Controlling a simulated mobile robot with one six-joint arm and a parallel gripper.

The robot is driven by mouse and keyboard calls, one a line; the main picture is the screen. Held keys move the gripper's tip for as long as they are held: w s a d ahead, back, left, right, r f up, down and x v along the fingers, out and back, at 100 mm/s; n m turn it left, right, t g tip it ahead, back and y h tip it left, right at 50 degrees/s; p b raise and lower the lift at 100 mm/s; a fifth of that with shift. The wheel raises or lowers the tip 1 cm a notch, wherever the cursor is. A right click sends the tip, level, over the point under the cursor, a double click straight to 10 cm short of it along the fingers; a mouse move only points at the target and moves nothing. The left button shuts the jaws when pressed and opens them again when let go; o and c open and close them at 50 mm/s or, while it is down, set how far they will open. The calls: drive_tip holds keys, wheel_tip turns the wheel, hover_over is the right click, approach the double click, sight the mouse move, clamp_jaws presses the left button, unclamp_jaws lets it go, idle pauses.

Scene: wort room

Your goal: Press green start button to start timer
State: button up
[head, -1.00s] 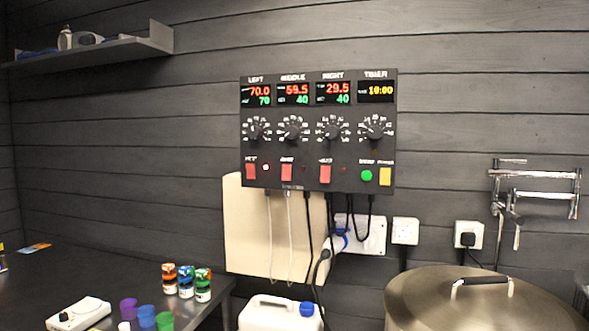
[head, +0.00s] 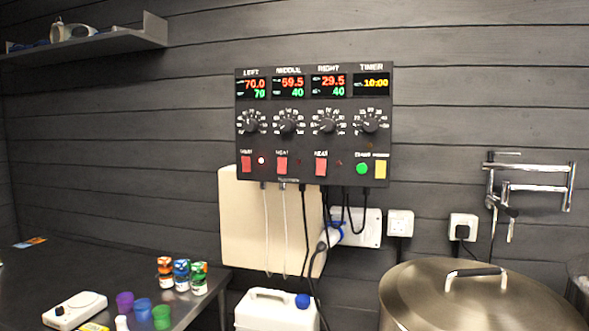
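The black control panel (head: 314,126) hangs on the dark plank wall, with LEFT, MIDDLE, RIGHT and TIMER columns. The round green start button (head: 362,169) is at its lower right, under the timer dial (head: 371,121). The timer display (head: 371,84) reads 10:00 in yellow. Three red heat switches (head: 282,165) run along the lower row, and a small red light glows beside the left one. My gripper is not in view.
A large steel kettle (head: 420,300) with a lid handle stands below right. A white jerrycan (head: 265,309) with a blue cap stands below the panel. A dark table (head: 90,270) at left holds small jars, coloured cups and a white device. Cables hang under the panel.

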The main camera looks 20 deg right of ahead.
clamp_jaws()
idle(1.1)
